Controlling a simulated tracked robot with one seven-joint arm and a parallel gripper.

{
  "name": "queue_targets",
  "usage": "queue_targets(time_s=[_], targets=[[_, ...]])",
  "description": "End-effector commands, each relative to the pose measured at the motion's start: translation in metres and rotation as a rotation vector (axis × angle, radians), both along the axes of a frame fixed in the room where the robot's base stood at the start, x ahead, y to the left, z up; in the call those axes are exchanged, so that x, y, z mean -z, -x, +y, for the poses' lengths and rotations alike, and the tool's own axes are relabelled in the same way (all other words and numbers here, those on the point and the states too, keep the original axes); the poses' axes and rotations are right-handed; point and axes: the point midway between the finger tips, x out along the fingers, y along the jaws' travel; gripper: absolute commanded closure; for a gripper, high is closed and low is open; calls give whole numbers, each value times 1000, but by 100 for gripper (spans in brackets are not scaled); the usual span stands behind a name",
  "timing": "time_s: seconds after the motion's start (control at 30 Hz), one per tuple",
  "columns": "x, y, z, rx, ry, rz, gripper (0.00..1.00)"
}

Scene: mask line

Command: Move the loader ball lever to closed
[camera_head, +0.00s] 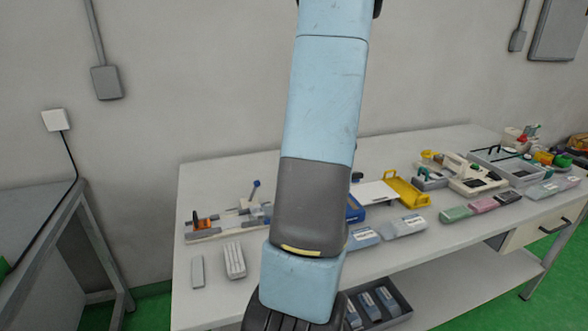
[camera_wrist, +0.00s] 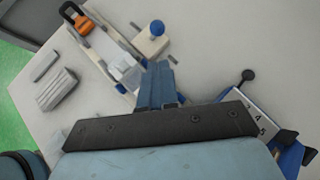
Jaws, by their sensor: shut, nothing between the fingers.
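A lever with a blue ball knob (camera_head: 255,184) stands upright on the fixture at the left of the table. In the wrist view the blue ball (camera_wrist: 157,28) tops a short post on a beige block (camera_wrist: 151,45). My gripper (camera_wrist: 159,66) is shut and empty, its fingers pointing at the fixture, just short of the ball in the picture. I cannot tell whether they touch anything. A second lever, with a black ball (camera_wrist: 247,75), rises from a blue and white unit at the right in the wrist view. No label shows which one is the loader. My arm hides the gripper in the head view.
The fixture has a long rail (camera_wrist: 121,66) and an orange-and-black clamp (camera_wrist: 74,17). Grey blocks (camera_head: 234,260) lie in front. A yellow tray (camera_head: 407,190) and several packs and parts fill the table's right. Bare tabletop lies left of the blocks.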

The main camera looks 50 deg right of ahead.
Motion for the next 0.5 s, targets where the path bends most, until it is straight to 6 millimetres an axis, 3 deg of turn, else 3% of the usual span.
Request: queue_targets(time_s=[0.2,0.5], targets=[[25,-26,13,-2,-4,2,100],[32,-54,26,-1,-1,0,100]])
